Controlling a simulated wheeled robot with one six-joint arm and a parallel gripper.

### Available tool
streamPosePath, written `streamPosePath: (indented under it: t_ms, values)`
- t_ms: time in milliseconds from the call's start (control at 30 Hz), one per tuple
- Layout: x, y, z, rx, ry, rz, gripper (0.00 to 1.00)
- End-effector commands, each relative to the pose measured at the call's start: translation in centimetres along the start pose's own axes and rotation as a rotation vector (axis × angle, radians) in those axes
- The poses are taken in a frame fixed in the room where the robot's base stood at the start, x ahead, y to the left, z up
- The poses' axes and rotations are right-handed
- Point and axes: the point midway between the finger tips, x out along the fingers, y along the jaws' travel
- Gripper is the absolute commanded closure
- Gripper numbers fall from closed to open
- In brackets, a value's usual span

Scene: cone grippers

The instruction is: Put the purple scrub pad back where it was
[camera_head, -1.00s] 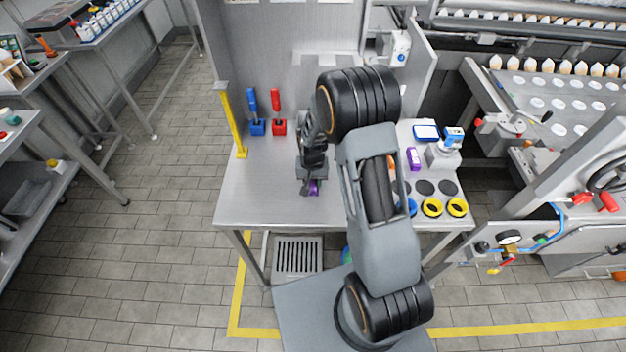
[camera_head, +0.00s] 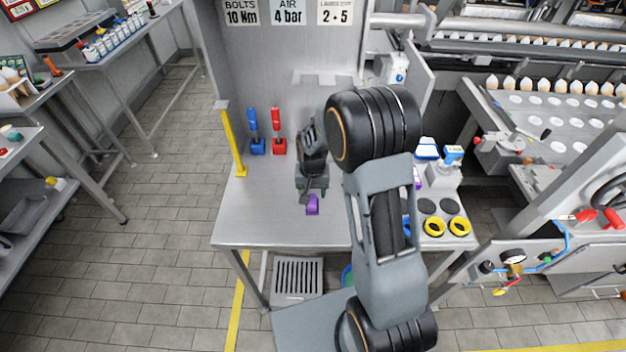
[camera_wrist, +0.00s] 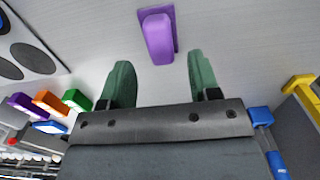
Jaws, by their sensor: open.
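The purple scrub pad (camera_head: 312,206) lies on the steel table near its front edge, left of my arm. In the wrist view it is a purple block on a thin purple base (camera_wrist: 158,38), lying beyond my fingertips and roughly centred between them. My gripper (camera_head: 312,193) is just behind the pad in the head view. In the wrist view its two green fingers (camera_wrist: 160,75) are spread apart with nothing between them, and a gap separates them from the pad.
Blue (camera_head: 257,146) and red (camera_head: 279,146) handled tools stand at the back of the table. A yellow post (camera_head: 233,140) stands at the left edge. Purple (camera_wrist: 22,103), orange (camera_wrist: 50,102) and green (camera_wrist: 77,99) small items lie to one side. Bare table surrounds the pad.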

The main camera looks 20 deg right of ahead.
Motion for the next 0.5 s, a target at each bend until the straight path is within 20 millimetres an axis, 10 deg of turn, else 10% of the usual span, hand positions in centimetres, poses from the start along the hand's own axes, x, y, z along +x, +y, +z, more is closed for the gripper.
streamPosePath:
  t_ms: [500]
  values:
    - [-7.5, 0.1, 0.3, -0.006, 0.011, -0.003, 0.44]
